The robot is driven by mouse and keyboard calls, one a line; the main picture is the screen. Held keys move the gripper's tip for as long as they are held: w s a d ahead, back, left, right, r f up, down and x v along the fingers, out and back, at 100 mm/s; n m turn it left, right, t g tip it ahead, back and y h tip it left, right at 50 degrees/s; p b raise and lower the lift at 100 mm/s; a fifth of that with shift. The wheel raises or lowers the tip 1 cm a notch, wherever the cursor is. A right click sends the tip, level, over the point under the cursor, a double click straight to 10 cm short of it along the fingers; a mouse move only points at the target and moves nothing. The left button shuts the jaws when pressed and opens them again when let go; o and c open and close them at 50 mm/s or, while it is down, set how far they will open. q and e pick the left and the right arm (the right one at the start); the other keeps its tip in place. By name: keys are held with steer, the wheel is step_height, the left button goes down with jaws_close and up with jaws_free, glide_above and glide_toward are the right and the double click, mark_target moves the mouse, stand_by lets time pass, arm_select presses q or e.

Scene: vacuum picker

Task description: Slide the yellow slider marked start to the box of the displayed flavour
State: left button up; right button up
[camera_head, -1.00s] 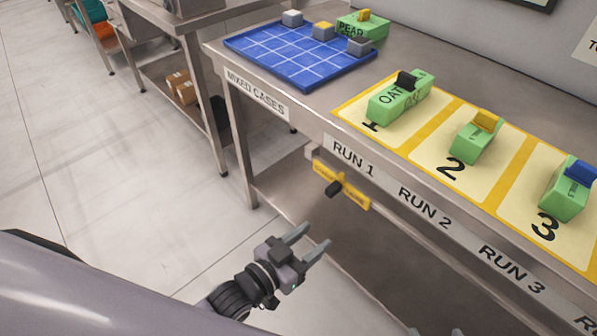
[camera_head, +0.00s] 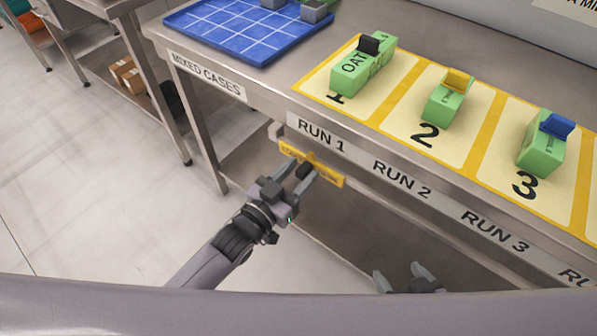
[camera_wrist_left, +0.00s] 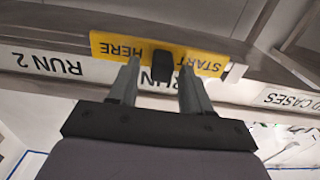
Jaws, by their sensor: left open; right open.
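The yellow slider (camera_head: 330,178) with a dark knob (camera_head: 305,171) is on the front of the table below the RUN 1 label. In the left wrist view the yellow plate (camera_wrist_left: 205,62) reads "START HERE", upside down, and the black knob (camera_wrist_left: 162,65) is between the fingers. My left gripper (camera_head: 300,176) is open, its fingertips on either side of the knob; I cannot tell whether they touch it. My right gripper (camera_head: 402,275) is open and empty, low at the bottom of the head view. No displayed flavour shows readably.
Green boxes stand on numbered mats: the OAT box (camera_head: 350,77) on 1, one with a yellow top (camera_head: 446,105) on 2, one with a blue top (camera_head: 540,155) on 3. A blue gridded tray (camera_head: 235,35) lies at the left. RUN labels line the table edge.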

arm_select(q)
steer(key=shift+w+d, duration=0.1)
steer(key=shift+w, duration=0.1)
steer(key=shift+c, duration=0.3)
jaws_close()
steer(key=shift+s+d, duration=0.15)
